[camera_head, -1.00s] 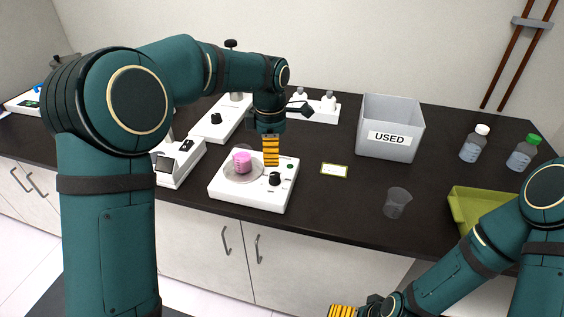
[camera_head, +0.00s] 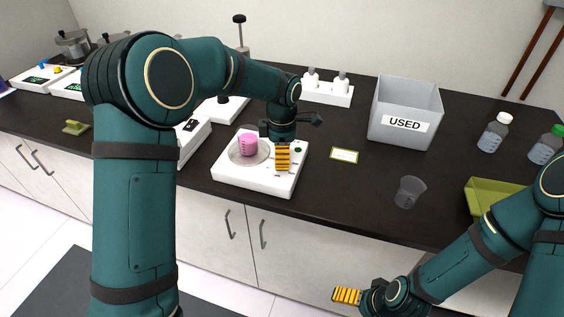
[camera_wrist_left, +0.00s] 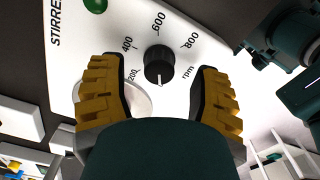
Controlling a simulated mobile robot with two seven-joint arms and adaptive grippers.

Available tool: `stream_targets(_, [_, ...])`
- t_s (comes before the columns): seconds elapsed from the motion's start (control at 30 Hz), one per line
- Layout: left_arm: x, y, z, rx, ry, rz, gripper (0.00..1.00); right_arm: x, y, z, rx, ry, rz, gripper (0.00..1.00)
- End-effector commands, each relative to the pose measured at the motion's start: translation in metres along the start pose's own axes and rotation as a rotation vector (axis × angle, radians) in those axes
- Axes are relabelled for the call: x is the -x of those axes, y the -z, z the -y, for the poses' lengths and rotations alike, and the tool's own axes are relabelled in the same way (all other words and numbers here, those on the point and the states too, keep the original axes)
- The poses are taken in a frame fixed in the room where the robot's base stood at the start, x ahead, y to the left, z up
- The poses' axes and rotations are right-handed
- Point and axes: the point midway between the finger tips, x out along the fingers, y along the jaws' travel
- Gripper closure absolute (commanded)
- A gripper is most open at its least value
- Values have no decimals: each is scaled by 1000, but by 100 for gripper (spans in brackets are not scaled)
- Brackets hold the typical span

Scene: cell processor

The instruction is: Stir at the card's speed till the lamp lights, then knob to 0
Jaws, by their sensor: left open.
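The white stirrer (camera_head: 246,184) stands on the dark bench, with a cup of pink liquid (camera_head: 248,145) on its round plate. My left gripper (camera_head: 282,170) is over the stirrer's right part and hides the knob in the head view. In the left wrist view the black knob (camera_wrist_left: 159,65) sits between the open fingers (camera_wrist_left: 160,95), apart from both. Its white mark points down in the picture, away from the printed 200 to 800 rpm. The green lamp (camera_wrist_left: 95,5) is at the top edge; I cannot tell whether it is lit. The card (camera_head: 344,155) lies right of the stirrer, its writing too small to read. My right gripper (camera_head: 347,296) is low, in front of the bench.
A grey bin marked USED (camera_head: 404,105) stands behind the card. A clear empty cup (camera_head: 410,192), two bottles (camera_head: 494,133) and a green tray (camera_head: 484,198) are to the right. A white rack (camera_head: 326,92) stands behind. Bench around the card is clear.

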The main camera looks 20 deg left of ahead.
Motion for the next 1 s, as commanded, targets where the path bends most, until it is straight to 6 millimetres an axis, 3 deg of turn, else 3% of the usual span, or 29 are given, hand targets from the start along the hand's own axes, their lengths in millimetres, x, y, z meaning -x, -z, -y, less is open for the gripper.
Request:
stream_targets(0.2, [-20,0,0,0,0,0,36,-4,1,-1,0,0,-2,0])
stream_targets(0.53, [-22,0,0,0,0,0,36,-4,1,-1,0,0,-3,0])
stream_targets(0.57, [-22,0,0,0,0,0,42,-4,1,-1,0,0,-3,0])
stream_targets(0.73, [-21,0,0,0,0,0,100,-4,1,-1,0,0,-3,0])
stream_targets(1.0, [-21,0,0,-11,0,0,100,-3,1,-1,0,0,-3,0])
